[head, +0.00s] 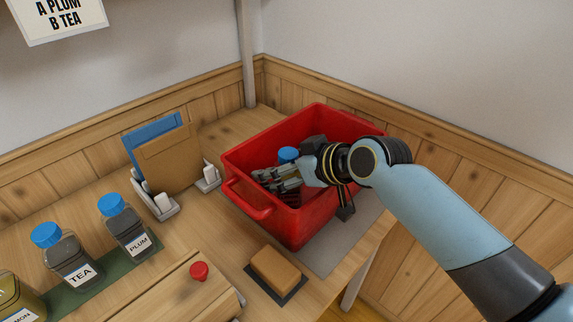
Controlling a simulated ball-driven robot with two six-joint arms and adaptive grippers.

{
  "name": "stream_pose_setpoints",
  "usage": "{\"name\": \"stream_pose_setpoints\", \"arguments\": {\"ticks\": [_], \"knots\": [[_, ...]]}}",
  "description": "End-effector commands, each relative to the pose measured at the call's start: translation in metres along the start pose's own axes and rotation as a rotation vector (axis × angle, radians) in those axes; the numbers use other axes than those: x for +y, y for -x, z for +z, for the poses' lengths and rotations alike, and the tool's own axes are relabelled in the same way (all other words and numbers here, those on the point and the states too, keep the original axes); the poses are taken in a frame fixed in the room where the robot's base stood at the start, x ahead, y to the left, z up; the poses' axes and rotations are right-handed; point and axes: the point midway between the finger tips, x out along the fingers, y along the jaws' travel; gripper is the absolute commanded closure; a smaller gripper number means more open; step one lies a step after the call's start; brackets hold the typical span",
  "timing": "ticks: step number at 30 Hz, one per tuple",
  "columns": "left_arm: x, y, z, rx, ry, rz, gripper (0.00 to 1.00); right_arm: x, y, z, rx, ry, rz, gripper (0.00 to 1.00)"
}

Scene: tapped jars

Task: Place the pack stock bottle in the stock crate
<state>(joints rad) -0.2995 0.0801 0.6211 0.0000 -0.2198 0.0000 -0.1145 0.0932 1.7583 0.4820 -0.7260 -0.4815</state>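The red stock crate (296,225) stands at the back right of the wooden table. A bottle with a blue cap (288,154) is inside the crate. Its body is mostly hidden by my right gripper, and no label on it can be read. My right gripper (270,180) reaches into the crate from the right, its fingers beside and in front of this bottle. I cannot tell whether the fingers are closed on the bottle or apart from it. My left gripper is not in view.
Bottles labelled TEA (75,265) and PLUM (133,238) stand on a green mat at the left, with a LEMON-like one partly cut off. A holder with boards (170,160), a red knob (199,271) and a brown block (275,271) stand near the crate.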

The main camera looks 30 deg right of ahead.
Motion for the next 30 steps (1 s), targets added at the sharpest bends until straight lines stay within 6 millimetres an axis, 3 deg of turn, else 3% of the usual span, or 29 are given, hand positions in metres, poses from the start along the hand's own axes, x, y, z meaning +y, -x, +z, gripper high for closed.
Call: {"name": "stream_pose_setpoints", "arguments": {"ticks": [5, 15, 21, 30], "knots": [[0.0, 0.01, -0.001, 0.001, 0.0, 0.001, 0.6, 0.0, 0.009, -0.013, 0.002, 0.001, 0.001, 0.07], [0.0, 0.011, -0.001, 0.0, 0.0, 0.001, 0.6, 0.001, 0.084, -0.009, -0.002, 0.005, 0.001, 0.07], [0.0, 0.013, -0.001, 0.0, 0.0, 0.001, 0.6, 0.001, 0.117, -0.009, -0.002, 0.003, 0.001, 0.07], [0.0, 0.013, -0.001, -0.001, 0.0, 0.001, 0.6, 0.0, 0.127, -0.01, 0.001, 0.0, -0.001, 0.07]]}}
